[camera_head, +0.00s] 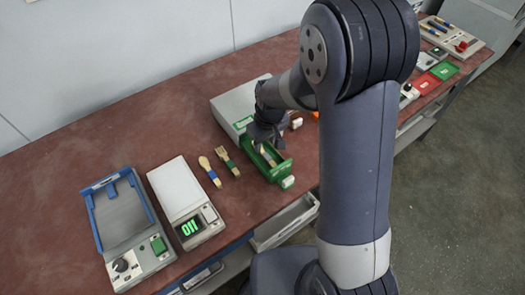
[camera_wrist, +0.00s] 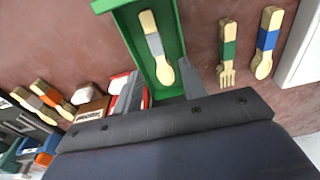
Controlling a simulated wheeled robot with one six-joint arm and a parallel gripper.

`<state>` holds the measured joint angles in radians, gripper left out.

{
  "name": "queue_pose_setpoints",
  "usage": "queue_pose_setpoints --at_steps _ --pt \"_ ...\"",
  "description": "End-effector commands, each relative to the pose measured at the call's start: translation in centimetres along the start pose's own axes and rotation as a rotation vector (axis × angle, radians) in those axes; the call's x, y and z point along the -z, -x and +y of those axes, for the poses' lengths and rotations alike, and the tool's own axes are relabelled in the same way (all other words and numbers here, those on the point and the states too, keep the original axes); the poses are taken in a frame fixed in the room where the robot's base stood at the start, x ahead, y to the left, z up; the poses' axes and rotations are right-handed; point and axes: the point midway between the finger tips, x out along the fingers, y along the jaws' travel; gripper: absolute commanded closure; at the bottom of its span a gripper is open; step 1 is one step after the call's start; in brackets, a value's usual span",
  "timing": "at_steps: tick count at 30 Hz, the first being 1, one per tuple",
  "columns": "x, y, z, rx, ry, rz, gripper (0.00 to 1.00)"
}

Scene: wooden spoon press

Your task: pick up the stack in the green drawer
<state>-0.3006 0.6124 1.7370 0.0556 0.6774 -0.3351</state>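The green drawer (camera_head: 277,176) is pulled out of a pale box (camera_head: 236,103) on the red-brown table. It also shows in the wrist view (camera_wrist: 178,30). In it lies a stack of wooden spoons with a grey band (camera_wrist: 155,44), bowl end toward my gripper; the number of layers cannot be told. My gripper (camera_head: 264,142) is over the drawer in the head view and hides part of the stack. In the wrist view my gripper (camera_wrist: 160,84) is open, its two fingers apart on either side of the drawer's width, with nothing between them gripped.
Left of the drawer lie a fork stack with a green band (camera_head: 227,161) and a spoon stack with a blue band (camera_head: 209,172). Further left stand a scale with a green display (camera_head: 178,190) and a blue-edged device (camera_head: 120,215). More banded stacks (camera_wrist: 48,98) lie on the other side.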

Motion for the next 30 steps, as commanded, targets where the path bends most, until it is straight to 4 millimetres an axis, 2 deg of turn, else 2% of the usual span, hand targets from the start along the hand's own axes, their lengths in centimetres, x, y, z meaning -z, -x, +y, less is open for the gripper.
queue_pose_setpoints --at_steps 8,18,29,30 --pt "-0.1 -1.7 0.0 0.001 0.000 -0.003 0.60" --pt "-0.1 -5.6 0.1 0.001 0.000 -0.003 0.60" --pt "-0.1 -6.3 0.1 0.000 0.000 0.001 0.60" --pt "-0.1 -6.3 0.1 0.000 0.000 0.001 0.64"
